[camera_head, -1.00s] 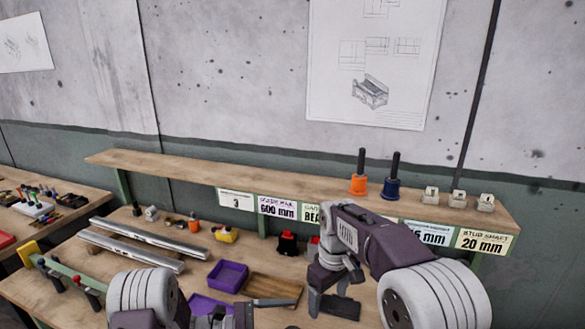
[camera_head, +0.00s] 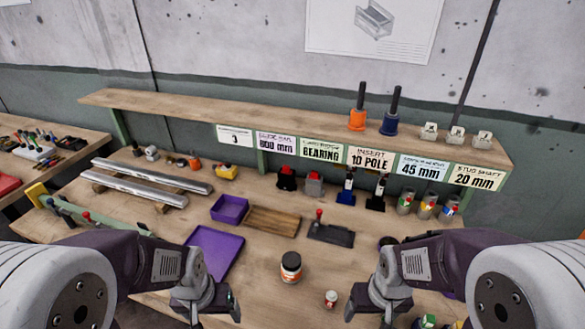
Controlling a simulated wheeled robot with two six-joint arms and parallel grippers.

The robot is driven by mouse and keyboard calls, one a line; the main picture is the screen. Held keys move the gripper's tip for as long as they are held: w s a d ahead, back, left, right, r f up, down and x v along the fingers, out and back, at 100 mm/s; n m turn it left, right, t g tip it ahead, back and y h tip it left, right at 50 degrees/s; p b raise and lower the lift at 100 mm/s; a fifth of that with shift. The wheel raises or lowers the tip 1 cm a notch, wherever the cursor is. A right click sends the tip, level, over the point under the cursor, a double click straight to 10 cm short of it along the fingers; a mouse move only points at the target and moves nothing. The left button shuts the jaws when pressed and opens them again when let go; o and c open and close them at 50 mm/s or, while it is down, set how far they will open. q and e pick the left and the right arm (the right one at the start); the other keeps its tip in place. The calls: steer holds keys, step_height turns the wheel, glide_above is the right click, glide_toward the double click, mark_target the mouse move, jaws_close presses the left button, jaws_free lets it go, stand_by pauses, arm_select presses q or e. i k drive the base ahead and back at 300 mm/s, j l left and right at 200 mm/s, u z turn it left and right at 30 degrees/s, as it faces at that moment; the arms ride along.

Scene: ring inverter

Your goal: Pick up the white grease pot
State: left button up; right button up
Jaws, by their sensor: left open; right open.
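A white pot (camera_head: 291,275) with a dark lid and an orange-red band stands upright on the workbench, in the lower middle of the head view. A smaller white container (camera_head: 330,299) with red marks stands in front and to the right of it. My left gripper (camera_head: 213,311) is open and empty, to the left of the pot and nearer to me. My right gripper (camera_head: 369,312) is open and empty, to the right of both containers. Neither gripper touches the pot. The lower parts of both grippers are cut off or hard to make out.
A purple mat or tray (camera_head: 213,250), a purple bin (camera_head: 229,208), a wooden board (camera_head: 272,220) and a dark block with a red knob (camera_head: 331,234) lie behind. Metal rails (camera_head: 150,180) lie at left. A shelf (camera_head: 230,115) runs along the back.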

mark_target(290, 277)
steer(key=k+u, duration=0.15)
steer(key=u, duration=0.2)
steer(key=k+u, duration=0.15)
steer(key=u, duration=0.2)
steer(key=k+j+u, duration=0.15)
steer(key=u, duration=0.2)
